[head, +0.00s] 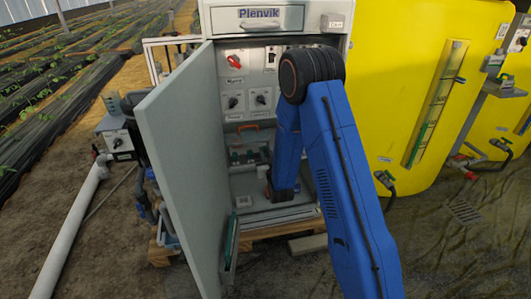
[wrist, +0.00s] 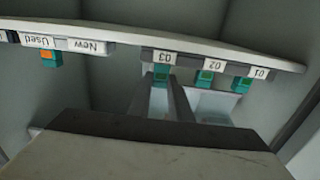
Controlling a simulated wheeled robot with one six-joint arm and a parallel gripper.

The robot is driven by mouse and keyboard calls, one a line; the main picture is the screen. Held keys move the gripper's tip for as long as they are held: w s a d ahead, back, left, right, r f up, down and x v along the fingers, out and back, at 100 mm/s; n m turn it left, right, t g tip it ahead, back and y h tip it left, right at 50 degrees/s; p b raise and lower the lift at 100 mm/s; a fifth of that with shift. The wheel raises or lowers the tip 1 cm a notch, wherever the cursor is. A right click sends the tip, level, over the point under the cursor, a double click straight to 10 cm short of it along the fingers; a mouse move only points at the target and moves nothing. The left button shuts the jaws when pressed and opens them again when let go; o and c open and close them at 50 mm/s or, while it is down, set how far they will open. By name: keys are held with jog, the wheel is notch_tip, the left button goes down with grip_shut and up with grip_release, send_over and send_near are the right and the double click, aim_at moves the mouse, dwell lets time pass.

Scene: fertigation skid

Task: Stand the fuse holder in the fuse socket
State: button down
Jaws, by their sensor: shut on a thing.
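In the wrist view my gripper (wrist: 163,82) reaches in from below, its two grey fingers shut on a teal fuse holder with a green top (wrist: 160,74). This holder is just below the label 03. Whether it is seated in a socket there or only in front of it, I cannot tell. Two similar teal holders show under label 02 (wrist: 206,77) and label 01 (wrist: 242,84). A teal holder with an orange top (wrist: 49,58) shows under the Used label. In the head view my gripper is hidden behind my blue arm inside the cabinet.
The labelled rail (wrist: 185,44) runs across the wrist view, its labels upside down. In the head view the open grey cabinet door (head: 182,165) stands left of my arm. A switch panel (head: 236,82) is above. A yellow tank (head: 400,70) stands to the right.

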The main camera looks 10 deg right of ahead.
jog(key=shift+f, duration=0.45)
jog(key=c, duration=1.5)
grip_release()
jog(key=shift+c, duration=0.2)
jog(key=shift+s, duration=0.15)
